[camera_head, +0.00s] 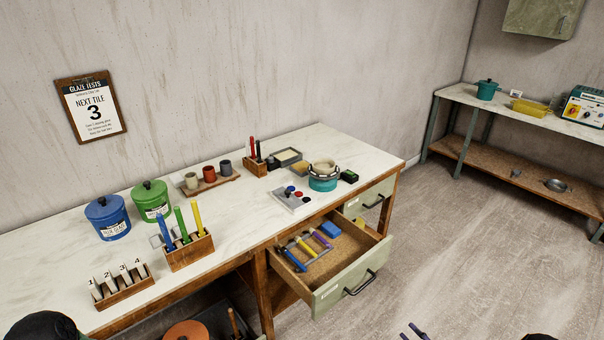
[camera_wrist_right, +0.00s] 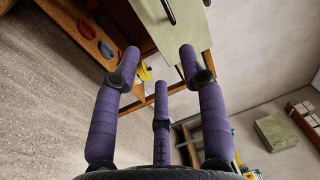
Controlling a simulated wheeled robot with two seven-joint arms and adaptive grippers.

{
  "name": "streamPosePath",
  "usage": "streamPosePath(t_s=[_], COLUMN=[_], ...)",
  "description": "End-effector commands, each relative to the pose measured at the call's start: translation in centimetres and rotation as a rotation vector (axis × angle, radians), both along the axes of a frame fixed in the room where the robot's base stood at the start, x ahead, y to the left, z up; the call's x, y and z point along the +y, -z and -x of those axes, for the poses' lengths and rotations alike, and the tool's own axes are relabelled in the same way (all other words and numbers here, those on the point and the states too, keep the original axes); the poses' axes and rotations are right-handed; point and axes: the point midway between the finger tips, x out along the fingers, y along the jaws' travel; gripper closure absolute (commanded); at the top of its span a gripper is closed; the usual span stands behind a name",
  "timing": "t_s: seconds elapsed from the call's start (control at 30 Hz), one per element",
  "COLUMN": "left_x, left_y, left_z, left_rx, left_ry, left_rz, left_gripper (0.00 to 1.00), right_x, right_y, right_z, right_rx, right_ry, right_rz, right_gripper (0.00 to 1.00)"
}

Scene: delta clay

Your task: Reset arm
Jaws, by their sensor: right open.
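My right gripper (camera_head: 414,331) shows at the bottom edge of the head view, with only purple fingertips visible. It is over the floor, in front of and apart from the open drawer (camera_head: 329,297). In the right wrist view the gripper (camera_wrist_right: 160,62) has its purple fingers spread, with nothing between them. My left gripper is not in view; a dark rounded part of mine shows at the lower left of the head view.
The open drawer juts out from the workbench (camera_head: 65,240) and holds several coloured tools and a blue block (camera_head: 331,229). Blue (camera_head: 108,218) and green (camera_head: 152,201) pots stand on the bench. A shelf unit (camera_head: 520,118) stands at the right. Floor between is clear.

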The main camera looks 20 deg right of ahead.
Motion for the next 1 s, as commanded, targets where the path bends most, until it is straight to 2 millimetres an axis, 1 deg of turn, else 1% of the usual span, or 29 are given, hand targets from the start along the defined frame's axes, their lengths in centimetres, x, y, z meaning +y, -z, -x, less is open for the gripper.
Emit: streamPosePath(t_s=[0.03, 0.17, 0.27, 0.33, 0.37, 0.4, 0.47, 0.5, 0.57, 0.6, 0.67, 0.7, 0.77, 0.8, 0.87, 0.9, 0.97, 1.0], left_x=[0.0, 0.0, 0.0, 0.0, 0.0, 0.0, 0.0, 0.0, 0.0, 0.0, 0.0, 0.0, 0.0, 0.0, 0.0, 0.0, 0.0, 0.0], left_y=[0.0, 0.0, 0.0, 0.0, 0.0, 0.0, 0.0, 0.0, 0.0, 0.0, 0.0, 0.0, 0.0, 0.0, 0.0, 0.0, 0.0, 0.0], left_z=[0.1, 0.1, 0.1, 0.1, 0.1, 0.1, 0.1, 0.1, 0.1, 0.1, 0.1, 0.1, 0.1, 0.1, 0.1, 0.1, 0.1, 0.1], left_rx=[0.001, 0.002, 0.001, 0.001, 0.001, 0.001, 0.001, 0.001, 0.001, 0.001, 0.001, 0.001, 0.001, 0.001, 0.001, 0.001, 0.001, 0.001], left_ry=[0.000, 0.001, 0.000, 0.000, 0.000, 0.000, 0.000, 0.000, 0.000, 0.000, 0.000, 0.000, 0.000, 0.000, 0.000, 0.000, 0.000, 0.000], left_rz=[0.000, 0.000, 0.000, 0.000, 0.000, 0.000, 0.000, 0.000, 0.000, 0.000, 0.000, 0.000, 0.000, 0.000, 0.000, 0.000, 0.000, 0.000], left_gripper=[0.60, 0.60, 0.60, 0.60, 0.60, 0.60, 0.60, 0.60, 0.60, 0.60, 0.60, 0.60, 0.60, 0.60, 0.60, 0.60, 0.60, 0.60], right_x=[0.7, 2.3, 4.1, 5.9, 6.9, 8.4, 11.1, 13.0, 15.9, 17.9, 21.0, 23.0, 26.0, 28.0, 30.7, 32.4, 34.5, 35.7], right_y=[0.2, 0.9, 1.8, 2.5, 2.9, 3.5, 4.5, 5.3, 6.3, 7.0, 7.9, 8.5, 9.1, 9.5, 9.8, 9.8, 9.7, 9.6], right_z=[-1.1, -4.1, -6.5, -8.3, -9.1, -10.1, -11.3, -11.8, -12.1, -11.9, -11.2, -10.4, -8.8, -7.4, -4.9, -3.0, -0.2, 1.6], right_rx=[0.010, 0.051, 0.100, 0.148, 0.174, 0.215, 0.284, 0.335, 0.412, 0.464, 0.542, 0.594, 0.667, 0.714, 0.783, 0.824, 0.877, 0.907], right_ry=[0.008, 0.042, 0.067, 0.079, 0.081, 0.080, 0.068, 0.052, 0.017, -0.014, -0.072, -0.118, -0.199, -0.260, -0.359, -0.429, -0.531, -0.592], right_rz=[0.015, 0.076, 0.134, 0.184, 0.210, 0.248, 0.312, 0.356, 0.423, 0.469, 0.538, 0.583, 0.652, 0.696, 0.762, 0.801, 0.854, 0.882], right_gripper=[0.58, 0.58, 0.58, 0.58, 0.58, 0.58, 0.58, 0.58, 0.58, 0.58, 0.58, 0.58, 0.58, 0.58, 0.58, 0.58, 0.58, 0.58])
